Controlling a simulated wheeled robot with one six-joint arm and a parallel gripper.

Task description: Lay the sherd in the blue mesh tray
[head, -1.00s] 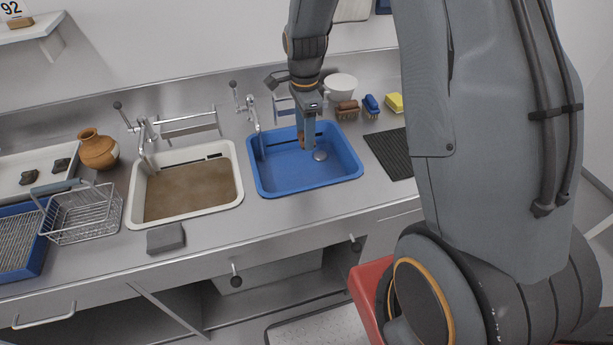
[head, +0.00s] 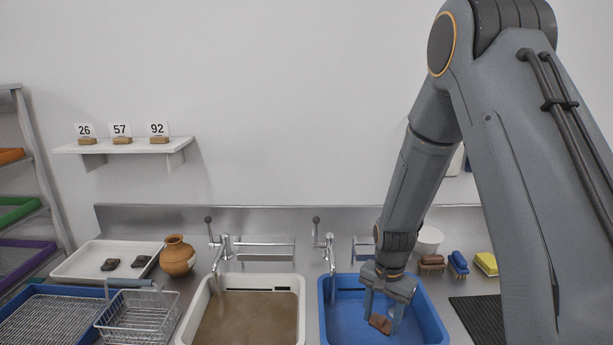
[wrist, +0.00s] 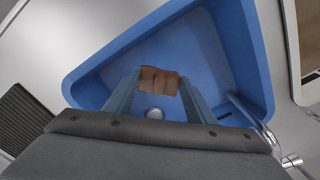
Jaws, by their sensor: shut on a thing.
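My gripper (head: 386,317) is over the blue basin (head: 327,318) in the head view, fingers pointing down. It is shut on a brown sherd (head: 380,324). In the wrist view the sherd (wrist: 158,80) sits between the two fingertips, with the blue basin below it. The blue mesh tray (head: 50,318) lies at the far left of the counter, well away from my gripper. Its visible mesh surface is bare, and its front part is cut off by the picture edge.
A wire basket (head: 142,314) stands against the mesh tray's right side. A basin of brown water (head: 245,322) lies between the basket and the blue basin. Behind are a white tray (head: 85,262) with two dark sherds, a clay jar (head: 177,256) and taps (head: 329,250).

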